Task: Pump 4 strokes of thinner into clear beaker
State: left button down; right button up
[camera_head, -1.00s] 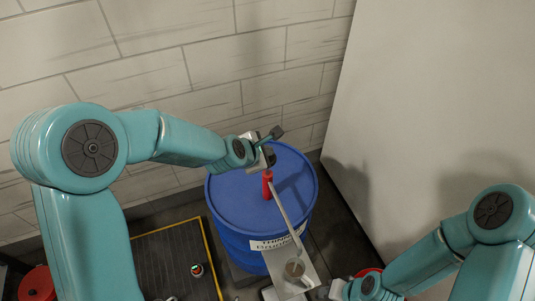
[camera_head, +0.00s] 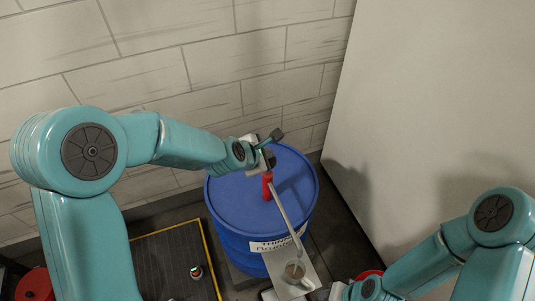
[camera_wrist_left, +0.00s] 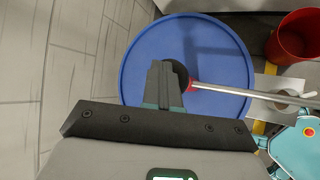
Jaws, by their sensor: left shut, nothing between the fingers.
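A blue thinner drum (camera_head: 235,190) stands by the wall with a red hand pump (camera_head: 267,187) on its lid. The pump's long metal spout (camera_head: 285,215) slopes down over a clear beaker (camera_head: 294,271). The beaker is on a pale plate (camera_head: 312,274). My left gripper (camera_head: 267,160) is shut and empty, right at the pump's top. In the left wrist view its closed fingers (camera_wrist_left: 164,82) overlap the dark pump knob (camera_wrist_left: 178,76); I cannot tell whether they touch. My right gripper (camera_head: 338,291) is beside the plate; its fingers are not clear.
A red container (camera_head: 368,274) is partly hidden behind my right arm; another (camera_head: 36,284) is at lower left. A dark mat with a yellow edge (camera_head: 170,255) lies left of the drum, with a small object (camera_head: 196,272) on it. A pale panel (camera_head: 440,110) stands at right.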

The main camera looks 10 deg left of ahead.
pick_arm(q)
jog(key=shift+f+b, duration=1.35)
jog(key=shift+f, duration=0.05)
dwell(0.8)
jog(key=shift+r, duration=0.15)
dwell(0.3)
jog(key=shift+r+p, duration=2.7)
jog(key=shift+r, duration=0.25)
notch_tip(320, 180, up, 5)
jog(key=p, duration=0.4)
dwell(0.9)
